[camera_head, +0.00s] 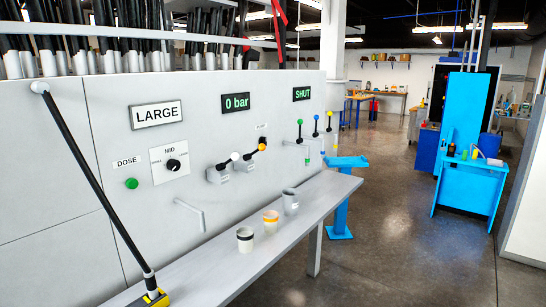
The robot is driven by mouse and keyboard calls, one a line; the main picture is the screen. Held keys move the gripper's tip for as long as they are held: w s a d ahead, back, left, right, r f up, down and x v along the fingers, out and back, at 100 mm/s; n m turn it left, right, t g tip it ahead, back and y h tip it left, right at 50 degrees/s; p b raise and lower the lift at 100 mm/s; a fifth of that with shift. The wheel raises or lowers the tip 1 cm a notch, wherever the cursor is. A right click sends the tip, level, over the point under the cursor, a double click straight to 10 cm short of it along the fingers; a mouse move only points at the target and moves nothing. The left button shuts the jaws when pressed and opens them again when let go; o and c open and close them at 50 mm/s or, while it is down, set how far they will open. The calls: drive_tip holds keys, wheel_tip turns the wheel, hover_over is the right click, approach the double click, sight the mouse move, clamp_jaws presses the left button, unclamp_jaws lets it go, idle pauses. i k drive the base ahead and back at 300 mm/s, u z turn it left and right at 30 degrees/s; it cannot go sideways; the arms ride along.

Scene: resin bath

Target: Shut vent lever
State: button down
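Two short black levers stick out of grey valve bodies on the white panel, below the "0 bar" display. One has a white ball knob (235,156), the other an orange ball knob (262,147). A small label (261,127) above the orange one is too small to read, so I cannot tell which is the vent lever. Both levers slant up to the right. A green-lit display (302,94) reads "SHUT", and another (236,103) reads "0 bar".
Taps with green, blue and yellow knobs are farther right. Open floor (390,220) lies right of the ledge.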

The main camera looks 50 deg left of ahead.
sight(262, 147)
drive_tip(key=z, duration=0.1)
drive_tip(key=k, duration=0.1)
drive_tip(key=u, duration=3.05)
drive_tip(key=k, duration=0.6)
drive_tip(key=z, duration=0.25)
drive_tip(key=i, duration=0.6)
drive_tip(key=u, duration=0.25)
